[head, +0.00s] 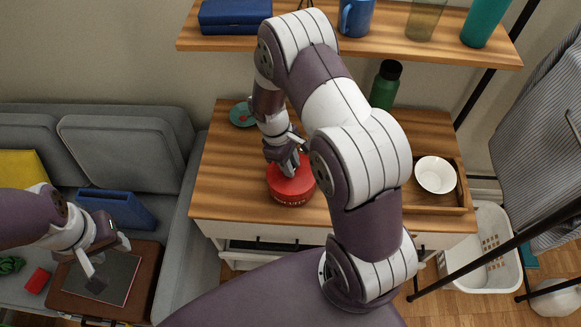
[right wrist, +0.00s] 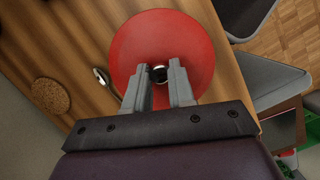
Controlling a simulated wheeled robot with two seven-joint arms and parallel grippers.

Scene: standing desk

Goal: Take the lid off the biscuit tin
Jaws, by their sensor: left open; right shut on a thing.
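The red biscuit tin (head: 292,199) stands on the wooden desk top (head: 226,165), near its front edge. Its round red lid (head: 305,181) sits on top, and it fills the middle of the right wrist view (right wrist: 130,45). My right gripper (head: 289,171) comes down from above. In the right wrist view its fingers (right wrist: 160,76) are closed around the small shiny knob (right wrist: 160,71) at the lid's centre. I cannot tell whether the lid is clear of the tin. My left gripper (head: 108,264) is open and empty, far left, over the sofa side.
A wooden tray (head: 460,200) with a white bowl (head: 435,175) is at the desk's right. A green bottle (head: 384,86) stands at the back, a teal saucer (head: 242,115) back left. A shelf (head: 390,46) overhangs behind.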

